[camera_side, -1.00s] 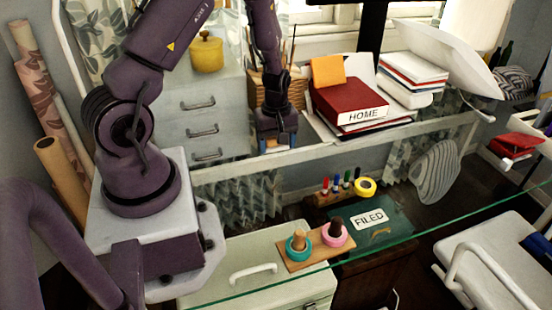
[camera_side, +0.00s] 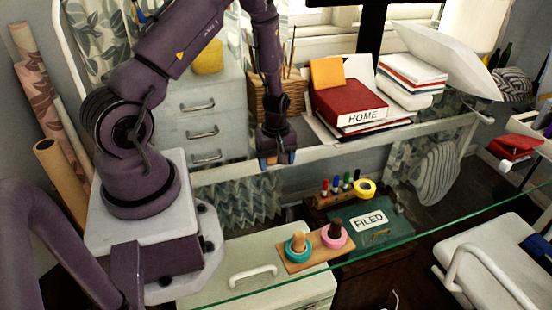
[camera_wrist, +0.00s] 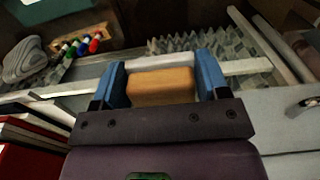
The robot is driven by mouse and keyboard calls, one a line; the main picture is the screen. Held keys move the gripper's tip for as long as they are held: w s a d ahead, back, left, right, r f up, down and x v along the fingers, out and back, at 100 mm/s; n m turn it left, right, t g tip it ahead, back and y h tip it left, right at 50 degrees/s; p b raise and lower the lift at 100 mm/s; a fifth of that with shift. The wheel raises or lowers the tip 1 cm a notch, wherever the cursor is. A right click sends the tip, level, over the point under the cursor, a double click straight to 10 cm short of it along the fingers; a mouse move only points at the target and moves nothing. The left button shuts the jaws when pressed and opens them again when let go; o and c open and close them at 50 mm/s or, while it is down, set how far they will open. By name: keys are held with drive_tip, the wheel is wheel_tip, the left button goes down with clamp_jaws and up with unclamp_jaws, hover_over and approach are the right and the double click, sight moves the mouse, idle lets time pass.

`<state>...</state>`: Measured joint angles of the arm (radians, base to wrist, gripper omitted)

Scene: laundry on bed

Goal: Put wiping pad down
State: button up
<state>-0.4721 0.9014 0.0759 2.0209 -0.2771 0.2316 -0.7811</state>
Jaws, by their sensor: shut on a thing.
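My gripper (camera_side: 278,160) points down at the rear rail of the glass desk, in front of the wicker basket. In the wrist view, the blue fingers of my gripper (camera_wrist: 162,84) are shut on a tan-orange block, which looks like the wiping pad (camera_wrist: 160,86). The pad sits between both fingers. In the side view the pad is hidden by the fingers, and I cannot tell how high it is above the surface below.
A wooden stand with a teal ring (camera_side: 297,247) and a pink ring (camera_side: 335,236) lies nearer the camera. A marker holder (camera_side: 328,197) with yellow tape and a green "FILED" folder (camera_side: 392,228) are to the right.

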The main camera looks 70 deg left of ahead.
drive_tip(key=o, duration=0.8)
drive_tip(key=shift+w+f, duration=0.1)
drive_tip(key=shift+f, duration=0.35)
drive_tip(key=shift+o, duration=0.5)
drive_tip(key=shift+r, duration=0.5)
drive_tip(key=d+r+m+t, duration=0.1)
drive_tip(key=d+r+m, duration=0.3)
drive_tip(key=r, duration=0.9)
drive_tip(key=d+r+m+t, duration=0.1)
drive_tip(key=d+r+m, duration=0.3)
drive_tip(key=r, duration=0.8)
drive_tip(key=s+d+r+m+t, duration=0.3)
drive_tip(key=s+d+r+m, duration=0.6)
drive_tip(key=s+r+m, duration=0.1)
drive_tip(key=shift+d+t, duration=0.3)
drive_tip(key=shift+d, duration=0.05)
drive_tip(key=shift+r, duration=0.1)
